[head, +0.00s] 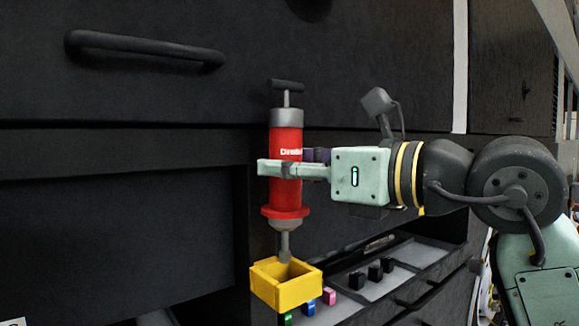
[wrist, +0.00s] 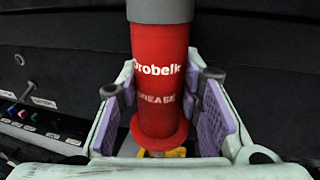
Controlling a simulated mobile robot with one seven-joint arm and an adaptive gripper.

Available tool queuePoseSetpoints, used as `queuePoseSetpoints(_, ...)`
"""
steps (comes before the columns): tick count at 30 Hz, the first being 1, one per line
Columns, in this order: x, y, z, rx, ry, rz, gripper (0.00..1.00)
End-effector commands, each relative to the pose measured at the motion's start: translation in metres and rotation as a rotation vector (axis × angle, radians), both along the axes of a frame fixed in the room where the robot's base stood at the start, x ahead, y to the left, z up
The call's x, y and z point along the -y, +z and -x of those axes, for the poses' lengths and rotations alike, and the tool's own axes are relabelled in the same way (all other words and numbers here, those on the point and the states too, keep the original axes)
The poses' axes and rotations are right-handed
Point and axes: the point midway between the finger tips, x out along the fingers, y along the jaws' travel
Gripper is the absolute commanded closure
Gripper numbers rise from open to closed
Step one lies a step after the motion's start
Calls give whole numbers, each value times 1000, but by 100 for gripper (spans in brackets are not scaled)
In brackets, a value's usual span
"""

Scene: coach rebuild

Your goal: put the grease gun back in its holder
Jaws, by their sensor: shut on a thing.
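The red grease gun (head: 285,206), with a grey cap, a dark T-handle on top and a grey nozzle below, is upright in the head view. My gripper (head: 284,169) is shut around its red barrel from the right. The yellow square holder (head: 286,286) is directly below, open at the top. The nozzle tip appears at the holder's opening; I cannot tell how far inside it is. In the wrist view the red barrel (wrist: 160,80) stands between purple finger pads, and a bit of the yellow holder (wrist: 177,153) shows under the red flange.
A dark cabinet front with a black bar handle (head: 145,47) fills the left and back. A grey tray (head: 375,275) with several small coloured and black blocks lies right of the holder, beneath my arm. An open dark recess is at the lower left.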

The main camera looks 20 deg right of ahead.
Motion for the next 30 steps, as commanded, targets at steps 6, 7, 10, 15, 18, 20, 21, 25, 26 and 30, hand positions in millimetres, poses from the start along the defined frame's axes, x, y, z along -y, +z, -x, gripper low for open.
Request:
queuePoseSetpoints(6, 0, 0, 0, 2, 0, -1, 100)
queuePoseSetpoints(7, 0, 0, 0, 2, 0, -1, 100)
queuePoseSetpoints(10, 0, -3, 0, 2, 0, -1, 100)
queuePoseSetpoints(15, 0, -8, 0, 2, 0, -2, 100)
queuePoseSetpoints(18, 0, -11, 0, 2, 0, -2, 100)
queuePoseSetpoints(20, 0, -12, 0, 2, 0, -2, 100)
queuePoseSetpoints(21, 0, -13, 0, 2, -1, -2, 100)
queuePoseSetpoints(25, 0, -17, 0, 2, -1, -2, 100)
queuePoseSetpoints(26, 0, -18, 0, 2, -1, -2, 100)
queuePoseSetpoints(30, 0, -22, 0, 2, -1, -2, 100)
